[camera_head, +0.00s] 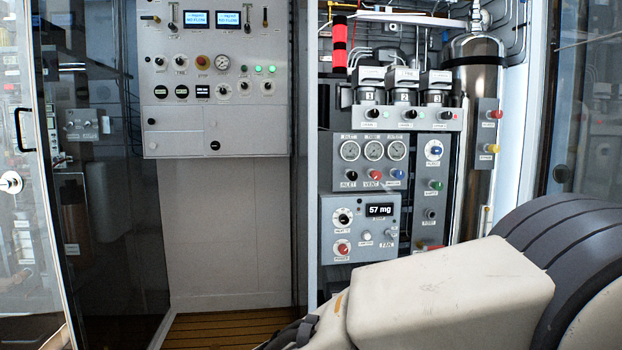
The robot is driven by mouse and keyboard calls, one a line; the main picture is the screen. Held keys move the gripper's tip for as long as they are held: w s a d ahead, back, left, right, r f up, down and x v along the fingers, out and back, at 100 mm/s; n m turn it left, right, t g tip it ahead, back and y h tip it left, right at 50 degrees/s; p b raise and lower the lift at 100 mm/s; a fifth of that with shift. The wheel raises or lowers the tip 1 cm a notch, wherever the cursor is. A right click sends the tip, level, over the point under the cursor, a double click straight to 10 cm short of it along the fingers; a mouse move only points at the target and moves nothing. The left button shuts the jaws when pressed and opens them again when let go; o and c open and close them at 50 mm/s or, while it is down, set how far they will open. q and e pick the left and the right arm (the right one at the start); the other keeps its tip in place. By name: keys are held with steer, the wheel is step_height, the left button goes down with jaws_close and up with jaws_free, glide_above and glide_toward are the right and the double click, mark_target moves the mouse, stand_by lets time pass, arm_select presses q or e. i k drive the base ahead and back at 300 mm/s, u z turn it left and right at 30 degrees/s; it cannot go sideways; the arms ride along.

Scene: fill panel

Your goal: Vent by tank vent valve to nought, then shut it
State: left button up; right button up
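The grey valve panel (337,182) stands right of centre, with three round gauges in a row. Below them are a black knob, a red knob (373,174) with a label that seems to read VENT, and a blue knob. A shiny metal tank (478,80) stands upright at the right. I cannot tell which knob is the tank vent valve, and the gauge needles are too small to read. My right arm crosses the lower right. Neither gripper's fingers show.
A lower panel has a display (379,210) reading 57 mg. A pale control cabinet (215,125) hangs at the left. A glass door (100,180) stands further left. Free space lies below the cabinet.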

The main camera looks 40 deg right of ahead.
mark_target(376, 175)
steer(key=u, duration=0.7)
steer(key=i, duration=1.15)
steer(key=z, duration=1.9)
